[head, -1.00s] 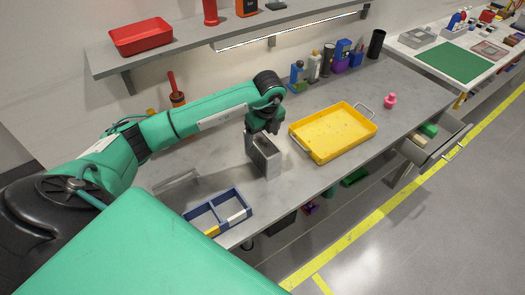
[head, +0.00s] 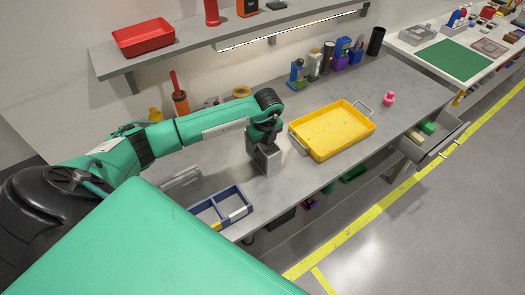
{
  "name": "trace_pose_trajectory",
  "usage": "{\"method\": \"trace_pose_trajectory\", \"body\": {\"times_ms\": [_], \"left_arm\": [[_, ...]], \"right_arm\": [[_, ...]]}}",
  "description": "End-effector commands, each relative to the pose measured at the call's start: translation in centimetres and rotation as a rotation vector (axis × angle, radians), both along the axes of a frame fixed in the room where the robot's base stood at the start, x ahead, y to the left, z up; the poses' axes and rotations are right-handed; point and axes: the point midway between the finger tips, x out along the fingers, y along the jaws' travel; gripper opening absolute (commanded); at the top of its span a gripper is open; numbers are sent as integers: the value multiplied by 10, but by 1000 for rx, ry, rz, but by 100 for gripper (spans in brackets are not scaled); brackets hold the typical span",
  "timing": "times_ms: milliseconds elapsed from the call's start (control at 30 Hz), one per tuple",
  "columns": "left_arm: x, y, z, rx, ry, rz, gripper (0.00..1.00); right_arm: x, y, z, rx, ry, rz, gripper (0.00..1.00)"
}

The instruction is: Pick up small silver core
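My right gripper is not in view.
A yellow tray (head: 316,148) with metal handles lies right of the fixture. A blue divided box (head: 239,214) sits at the front bench edge. A pink piece (head: 388,99) and an open drawer (head: 443,145) are at right. Bottles and tools line the back.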

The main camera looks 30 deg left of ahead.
Motion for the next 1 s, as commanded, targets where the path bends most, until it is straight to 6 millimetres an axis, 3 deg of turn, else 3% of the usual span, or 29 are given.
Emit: {"method": "trace_pose_trajectory", "body": {"times_ms": [367,567,767,1000], "left_arm": [[1,0,4,-1,-2,0,18],[2,0,22,0,-5,-1,18],[2,0,69,0,-11,-1,18],[1,0,144,0,-8,-1,18]], "right_arm": [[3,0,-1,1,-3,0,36],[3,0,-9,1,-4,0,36],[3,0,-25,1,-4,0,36],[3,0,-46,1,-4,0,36]]}}
